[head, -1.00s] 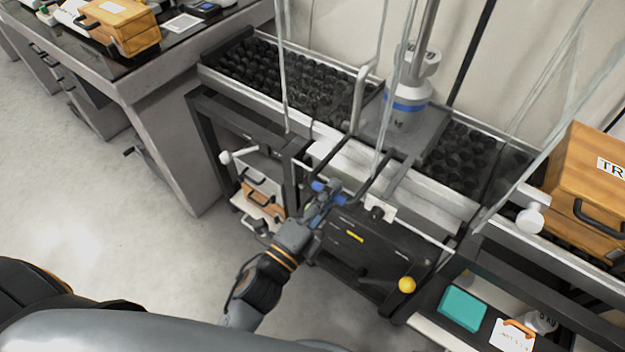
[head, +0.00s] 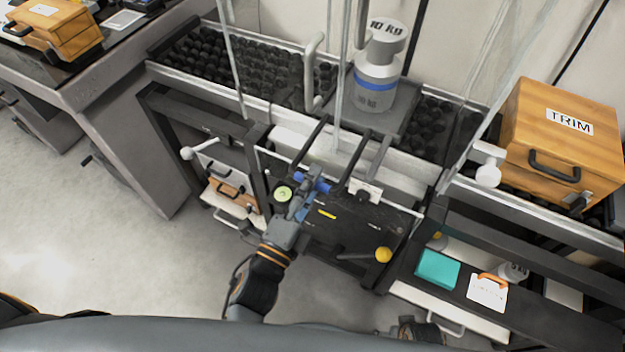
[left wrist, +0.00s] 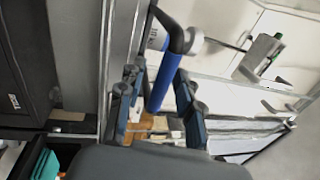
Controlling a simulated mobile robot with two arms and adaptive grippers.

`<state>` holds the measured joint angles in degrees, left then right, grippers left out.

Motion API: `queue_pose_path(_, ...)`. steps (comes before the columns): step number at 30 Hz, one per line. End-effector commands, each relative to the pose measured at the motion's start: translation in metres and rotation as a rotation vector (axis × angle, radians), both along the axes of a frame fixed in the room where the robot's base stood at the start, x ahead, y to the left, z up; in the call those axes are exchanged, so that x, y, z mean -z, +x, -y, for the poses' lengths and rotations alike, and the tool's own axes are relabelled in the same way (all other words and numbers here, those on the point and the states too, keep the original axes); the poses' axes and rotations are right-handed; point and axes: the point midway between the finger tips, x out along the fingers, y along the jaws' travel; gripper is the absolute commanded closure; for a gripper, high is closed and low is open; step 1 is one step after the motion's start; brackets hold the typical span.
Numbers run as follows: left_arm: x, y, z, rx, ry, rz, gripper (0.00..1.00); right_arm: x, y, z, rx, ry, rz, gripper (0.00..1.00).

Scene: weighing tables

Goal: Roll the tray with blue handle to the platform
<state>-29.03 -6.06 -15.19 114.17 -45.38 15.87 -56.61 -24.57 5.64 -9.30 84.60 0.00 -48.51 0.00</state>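The blue handle (head: 312,182) sits at the front of a frame of black bars. A grey tray (head: 398,118) behind it bears a 10 kg weight (head: 376,78) with a blue band. My left gripper (head: 305,192) is at the blue handle. In the left wrist view, the handle (left wrist: 164,78) passes between the fingers of my left gripper (left wrist: 160,98), which look apart, with a gap around it. I cannot make out a separate platform clearly. A dark part of what may be my right gripper (head: 418,332) shows at the bottom edge; its fingers are unclear.
Beds of black balls (head: 250,70) lie on both sides of the tray. A wooden TRIM box (head: 560,150) stands at the right. Clear upright panels and a yellow knob (head: 383,254) are near the arm. A lower shelf holds a teal block (head: 437,269). Floor at left is clear.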

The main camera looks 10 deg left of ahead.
Motion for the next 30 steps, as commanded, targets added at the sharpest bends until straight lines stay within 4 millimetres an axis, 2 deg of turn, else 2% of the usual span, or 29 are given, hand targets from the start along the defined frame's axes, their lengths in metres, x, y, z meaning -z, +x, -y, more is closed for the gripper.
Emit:
queue_pose_path(7,-0.002,-0.001,0.0,0.0,-0.002,0.003,0.65,0.0,-0.001,-0.002,-0.002,0.003,0.0,0.0)
queue_pose_path(10,0.0,-0.008,-0.003,0.0,-0.002,0.003,0.65,0.0,-0.001,-0.001,-0.001,0.002,0.001,0.0)
queue_pose_path(24,0.018,-0.092,-0.033,-0.001,0.001,-0.002,0.65,0.0,0.0,0.0,-0.001,0.001,0.0,0.0)
queue_pose_path(30,0.021,-0.109,-0.04,0.0,-0.002,0.002,0.65,0.0,0.0,0.0,-0.001,0.0,0.0,0.0)
